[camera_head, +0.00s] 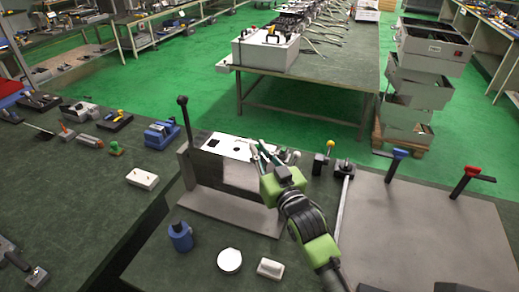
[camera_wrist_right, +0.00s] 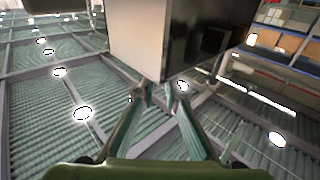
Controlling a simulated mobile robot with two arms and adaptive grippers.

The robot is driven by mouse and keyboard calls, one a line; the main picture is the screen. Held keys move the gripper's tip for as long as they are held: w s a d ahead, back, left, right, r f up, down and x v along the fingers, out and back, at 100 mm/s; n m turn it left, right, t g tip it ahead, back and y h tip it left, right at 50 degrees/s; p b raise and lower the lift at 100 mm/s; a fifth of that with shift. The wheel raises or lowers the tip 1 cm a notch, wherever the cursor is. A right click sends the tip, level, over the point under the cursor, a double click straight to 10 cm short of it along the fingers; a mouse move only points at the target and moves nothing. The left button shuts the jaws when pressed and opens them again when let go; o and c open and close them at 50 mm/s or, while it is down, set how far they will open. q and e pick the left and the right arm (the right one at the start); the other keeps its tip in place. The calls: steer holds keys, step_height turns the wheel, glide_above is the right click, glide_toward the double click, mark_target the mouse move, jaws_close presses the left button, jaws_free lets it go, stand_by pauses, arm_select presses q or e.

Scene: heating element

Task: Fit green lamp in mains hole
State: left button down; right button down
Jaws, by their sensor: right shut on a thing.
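The heating-element box shows its white top panel (camera_head: 226,145), with a dark square opening at the left and small dark marks; it sits in a grey fixture (camera_head: 225,207). My right gripper (camera_head: 259,151) is at the panel's right end, its fingers close together. In the right wrist view the right gripper (camera_wrist_right: 163,92) has its fingertips just under a box with a white and a black face (camera_wrist_right: 136,40). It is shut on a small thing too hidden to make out. I cannot pick out the green lamp or the mains hole for certain. My left gripper is not in view.
A blue part (camera_head: 180,237), a white round part (camera_head: 230,261) and a small white block (camera_head: 270,268) lie in front of the fixture. A black-knobbed lever (camera_head: 183,108) rises at its left. Red and blue handles stand on the grey plate (camera_head: 425,235) at right.

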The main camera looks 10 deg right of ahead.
steer(key=shift+f, duration=0.45)
steer(key=c, duration=2)
jaws_free()
steer(key=s, duration=0.4)
steer(key=s+d, duration=0.1)
steer(key=s, duration=0.3)
steer(key=s+d, duration=0.1)
steer(key=s, duration=0.2)
steer(key=shift+s+f, duration=0.3)
steer(key=shift+s, duration=0.1)
